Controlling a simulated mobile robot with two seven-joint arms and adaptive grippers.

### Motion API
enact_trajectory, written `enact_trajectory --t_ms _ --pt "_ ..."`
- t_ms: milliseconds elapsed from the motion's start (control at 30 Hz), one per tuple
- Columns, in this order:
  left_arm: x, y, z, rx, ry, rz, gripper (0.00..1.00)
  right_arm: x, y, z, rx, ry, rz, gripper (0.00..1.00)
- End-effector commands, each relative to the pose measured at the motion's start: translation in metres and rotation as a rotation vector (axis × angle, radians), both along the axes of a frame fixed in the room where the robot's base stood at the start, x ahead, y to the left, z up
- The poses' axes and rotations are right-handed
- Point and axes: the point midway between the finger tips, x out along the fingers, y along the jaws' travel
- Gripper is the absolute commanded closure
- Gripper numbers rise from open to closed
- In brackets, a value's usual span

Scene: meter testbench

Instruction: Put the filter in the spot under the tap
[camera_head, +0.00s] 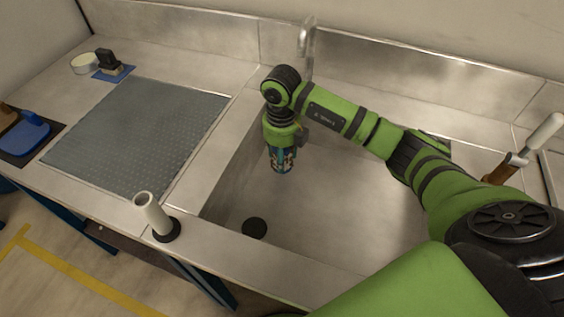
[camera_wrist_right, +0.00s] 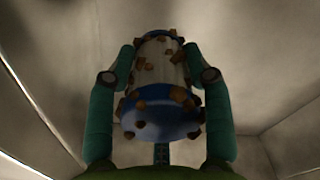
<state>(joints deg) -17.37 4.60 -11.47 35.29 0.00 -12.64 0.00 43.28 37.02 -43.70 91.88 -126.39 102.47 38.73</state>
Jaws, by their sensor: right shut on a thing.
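My right gripper (camera_head: 281,160) hangs down into the sink, pointing at its floor. It is shut on the filter, a white and blue cylinder dotted with brown bits. The filter (camera_wrist_right: 165,85) shows between the two green fingers in the right wrist view; in the head view it is mostly covered by the gripper. The metal tap (camera_head: 307,38) rises at the sink's back edge, behind my right wrist, which partly hides its lower part. The sink (camera_head: 345,220) is bare grey metal with a dark round drain (camera_head: 254,228) near its front left. My left gripper is not in view.
A grey textured mat (camera_head: 135,135) lies left of the sink. A pale upright tube on a black base (camera_head: 152,215) stands at the front edge. A white-handled tool (camera_head: 530,145) is at the right. Small items sit at the back left.

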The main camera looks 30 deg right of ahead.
Motion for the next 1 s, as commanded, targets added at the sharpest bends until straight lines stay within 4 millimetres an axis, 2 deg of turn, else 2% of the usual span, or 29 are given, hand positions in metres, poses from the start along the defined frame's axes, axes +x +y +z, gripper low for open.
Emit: enact_trajectory --t_ms 300,667,700,733,767,1000 --pt "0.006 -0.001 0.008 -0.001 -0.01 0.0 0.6 -0.001 0.001 -0.038 0.001 0.004 0.0 0.87" --pt "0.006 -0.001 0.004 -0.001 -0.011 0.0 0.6 -0.001 0.0 -0.044 0.0 0.001 0.001 0.87" --pt "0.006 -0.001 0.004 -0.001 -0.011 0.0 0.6 -0.001 0.0 -0.043 0.0 0.001 0.001 0.41" --pt "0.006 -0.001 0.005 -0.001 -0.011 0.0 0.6 -0.001 0.0 -0.043 0.0 0.002 0.001 0.29" --pt "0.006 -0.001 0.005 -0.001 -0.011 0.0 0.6 -0.001 0.0 -0.043 0.0 0.002 0.001 0.25" --pt "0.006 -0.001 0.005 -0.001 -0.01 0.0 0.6 -0.001 0.0 -0.043 -0.001 0.002 0.001 0.25"
